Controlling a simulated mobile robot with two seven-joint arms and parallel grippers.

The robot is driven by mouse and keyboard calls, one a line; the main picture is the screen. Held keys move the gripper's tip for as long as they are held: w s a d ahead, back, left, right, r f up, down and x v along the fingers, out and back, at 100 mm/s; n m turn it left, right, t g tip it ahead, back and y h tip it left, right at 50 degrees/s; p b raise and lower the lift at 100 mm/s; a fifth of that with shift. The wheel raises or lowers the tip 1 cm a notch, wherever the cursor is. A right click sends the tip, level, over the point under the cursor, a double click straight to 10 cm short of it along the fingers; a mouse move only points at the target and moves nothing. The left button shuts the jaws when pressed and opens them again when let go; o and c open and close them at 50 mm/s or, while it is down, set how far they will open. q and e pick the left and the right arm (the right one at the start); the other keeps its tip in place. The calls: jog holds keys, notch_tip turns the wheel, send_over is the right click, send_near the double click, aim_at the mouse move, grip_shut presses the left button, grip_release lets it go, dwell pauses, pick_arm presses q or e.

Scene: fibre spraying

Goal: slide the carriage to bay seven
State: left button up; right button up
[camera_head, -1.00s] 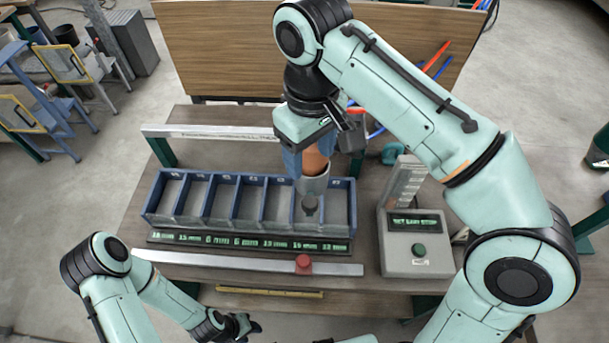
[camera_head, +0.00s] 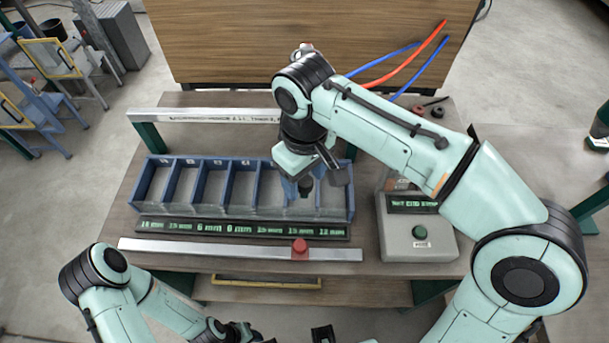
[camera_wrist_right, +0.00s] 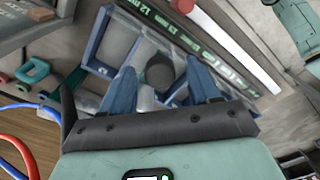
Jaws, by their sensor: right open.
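A red knob-like block (camera_head: 300,248), apparently the carriage, sits on the pale front rail (camera_head: 200,249), right of its middle. It also shows in the right wrist view (camera_wrist_right: 184,5). Behind it is a blue tray (camera_head: 150,200) divided into several bays; their numbers are too small to read. My right gripper (camera_head: 304,189) is over the tray's right-hand bays, open, apart from the red block. In the right wrist view a dark round piece (camera_wrist_right: 160,72) lies between its blue fingertips; contact cannot be told. My left gripper (camera_head: 232,332) is at the bottom edge, its jaws unclear.
A label strip (camera_head: 240,229) with green lettering runs along the tray front. A grey control box (camera_head: 418,240) with a green button stands right of the tray. A raised metal bar (camera_head: 200,115) crosses behind. Red and blue hoses (camera_head: 405,55) lie at the back right.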

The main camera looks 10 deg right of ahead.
grip_shut()
jog(key=s+d, duration=0.2)
jog(key=d, duration=0.4)
jog(key=shift+d, duration=0.35)
jog(key=shift+c, duration=0.8)
grip_release()
jog(key=shift+d, duration=0.1)
jog(key=shift+o, duration=0.8)
jog(key=shift+d, duration=0.1)
jog(key=shift+r, duration=0.1)
